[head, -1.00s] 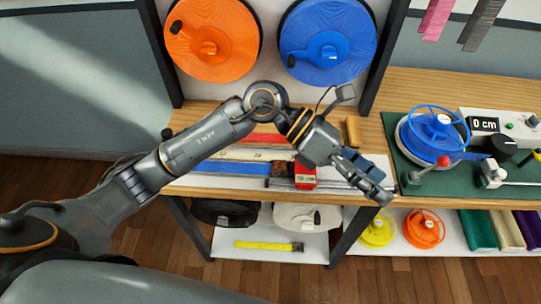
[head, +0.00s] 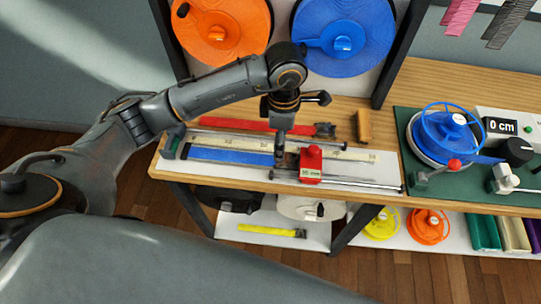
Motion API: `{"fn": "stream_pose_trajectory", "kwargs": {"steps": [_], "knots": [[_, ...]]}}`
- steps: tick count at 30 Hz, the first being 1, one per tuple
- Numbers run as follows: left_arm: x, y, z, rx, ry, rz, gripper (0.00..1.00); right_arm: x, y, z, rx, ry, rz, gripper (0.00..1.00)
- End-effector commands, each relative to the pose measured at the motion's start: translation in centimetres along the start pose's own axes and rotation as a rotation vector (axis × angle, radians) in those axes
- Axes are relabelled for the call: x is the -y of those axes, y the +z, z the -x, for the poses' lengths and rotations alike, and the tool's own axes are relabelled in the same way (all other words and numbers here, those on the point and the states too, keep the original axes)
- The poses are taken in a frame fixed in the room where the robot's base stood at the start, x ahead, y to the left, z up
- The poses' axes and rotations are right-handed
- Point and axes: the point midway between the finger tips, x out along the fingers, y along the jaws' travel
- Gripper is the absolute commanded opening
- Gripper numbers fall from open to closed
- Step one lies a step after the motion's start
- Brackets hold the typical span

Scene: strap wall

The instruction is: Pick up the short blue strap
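A flat blue strap (head: 230,156) lies lengthwise on the white measuring board on the bench, just in front of a pale ruler strip. My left gripper (head: 280,158) points down at the strap's right end and hides that end. The fingers look narrow and close together from this side; I cannot tell whether they are open or touch the strap. My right gripper is not in view.
A red block (head: 311,163) on a metal rail stands just right of my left gripper. A red strap (head: 250,124) lies behind the ruler. A wooden block (head: 364,126) stands behind right. A blue reel (head: 444,135) sits on the green mat at right.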

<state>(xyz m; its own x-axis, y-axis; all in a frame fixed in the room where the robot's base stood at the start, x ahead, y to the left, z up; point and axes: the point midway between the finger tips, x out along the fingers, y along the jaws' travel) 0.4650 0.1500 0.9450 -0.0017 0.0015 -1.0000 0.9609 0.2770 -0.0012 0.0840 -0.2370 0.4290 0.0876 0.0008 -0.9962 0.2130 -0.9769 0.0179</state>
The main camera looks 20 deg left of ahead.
Motion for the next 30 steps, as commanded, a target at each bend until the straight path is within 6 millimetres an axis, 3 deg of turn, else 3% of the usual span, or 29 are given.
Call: {"fn": "stream_pose_trajectory", "kwargs": {"steps": [5,10,15,23,30], "knots": [[0.3,0.0,-1.1,0.000,-0.003,0.000,0.69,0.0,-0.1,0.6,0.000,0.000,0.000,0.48],[1.0,-0.2,-3.4,-0.001,-0.005,0.000,0.69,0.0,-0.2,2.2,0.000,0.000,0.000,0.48],[0.8,-0.1,-5.5,0.002,-0.002,0.000,0.69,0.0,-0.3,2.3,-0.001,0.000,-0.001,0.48],[0.8,-0.1,-5.8,0.002,0.001,-0.001,0.69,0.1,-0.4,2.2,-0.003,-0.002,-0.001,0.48],[0.8,-0.1,-5.8,0.002,0.001,-0.001,0.20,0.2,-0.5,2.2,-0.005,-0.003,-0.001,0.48]]}}
